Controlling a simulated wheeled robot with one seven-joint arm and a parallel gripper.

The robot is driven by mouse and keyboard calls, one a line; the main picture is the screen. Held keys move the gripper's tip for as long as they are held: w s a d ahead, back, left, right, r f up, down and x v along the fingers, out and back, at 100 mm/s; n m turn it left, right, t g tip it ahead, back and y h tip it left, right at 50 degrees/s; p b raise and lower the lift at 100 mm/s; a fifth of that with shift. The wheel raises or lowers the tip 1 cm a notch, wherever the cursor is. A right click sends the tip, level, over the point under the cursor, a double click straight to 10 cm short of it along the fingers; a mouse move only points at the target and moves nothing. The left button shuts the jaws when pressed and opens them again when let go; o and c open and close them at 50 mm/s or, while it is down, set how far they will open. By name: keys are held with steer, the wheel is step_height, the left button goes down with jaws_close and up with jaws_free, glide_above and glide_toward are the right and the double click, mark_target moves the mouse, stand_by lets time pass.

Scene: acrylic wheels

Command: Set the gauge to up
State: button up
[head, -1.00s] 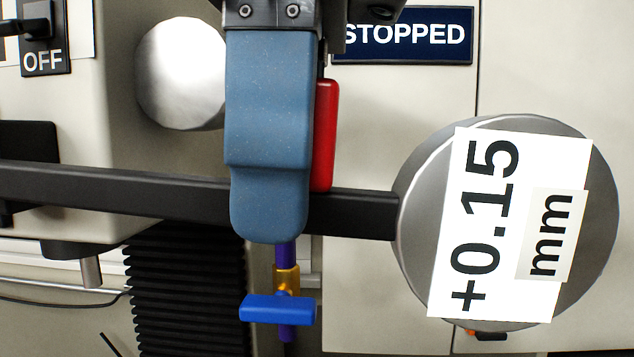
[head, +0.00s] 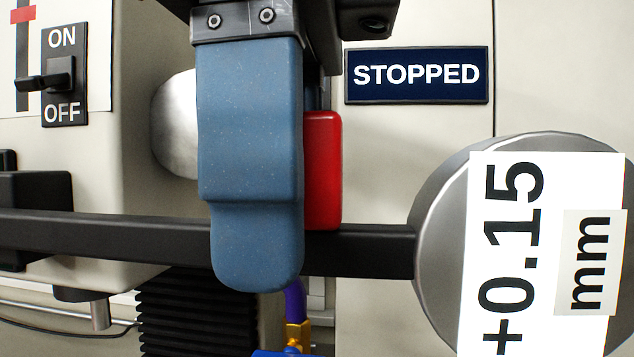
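The gauge is a round grey dial (head: 445,250) at the right of the head view. Its white label reads "+0.15 mm" turned sideways, with the text running upward. The dial is cut off by the right and bottom edges. A black bar (head: 110,232) runs left from it. My gripper (head: 255,265) hangs in front of the bar, left of the dial and apart from it in the picture. One blue finger shows, its tip overlapping the bar. Its other finger is hidden or unclear, so its opening cannot be judged. A red block (head: 322,170) shows just right of the finger, partly hidden behind it.
A dark blue sign (head: 416,75) reads "STOPPED". An ON/OFF switch (head: 62,78) is at upper left. A silver round part (head: 175,125) is partly behind my finger. Black bellows (head: 190,315) and a blue-and-brass valve (head: 295,335) are below.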

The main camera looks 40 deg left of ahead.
steer(key=shift+r, duration=0.1)
step_height(320, 180, up, 8)
steer(key=shift+f+b, duration=0.2)
steer(key=shift+b, duration=0.35)
stand_by(0.4)
